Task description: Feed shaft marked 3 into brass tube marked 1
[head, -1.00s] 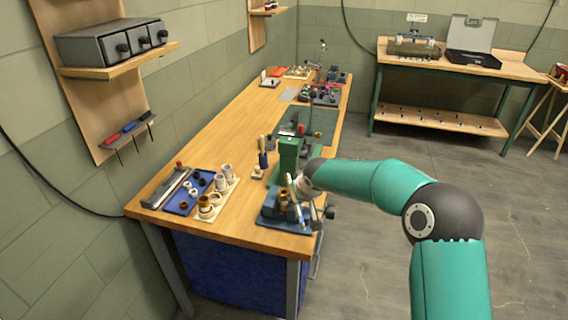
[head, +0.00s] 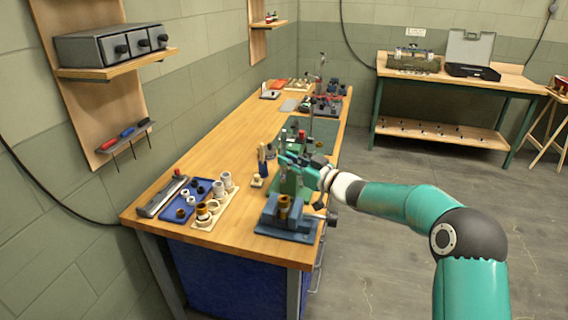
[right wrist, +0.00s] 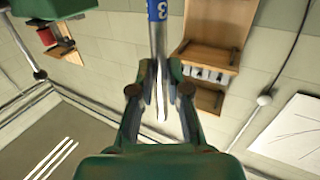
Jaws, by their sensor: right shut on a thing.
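My right gripper (head: 284,158) is shut on a slim metal shaft (right wrist: 160,35), which stands between the finger pads in the right wrist view. The shaft has a blue band (right wrist: 158,9) with a 3 on it. A brass tube (head: 284,206) stands upright in a blue fixture (head: 284,226) at the bench's near right corner. Its mark is too small to read. The gripper is above and beyond the tube, apart from it. In the head view the shaft is too small to make out clearly. My left gripper is not in view.
A green press (head: 291,186) stands just behind the fixture, partly covered by my gripper. A blue tray (head: 181,207) and a cream board (head: 212,214) with several rings and sleeves lie to the left. A screwdriver (head: 262,160) stands in a block. Bare bench top lies between.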

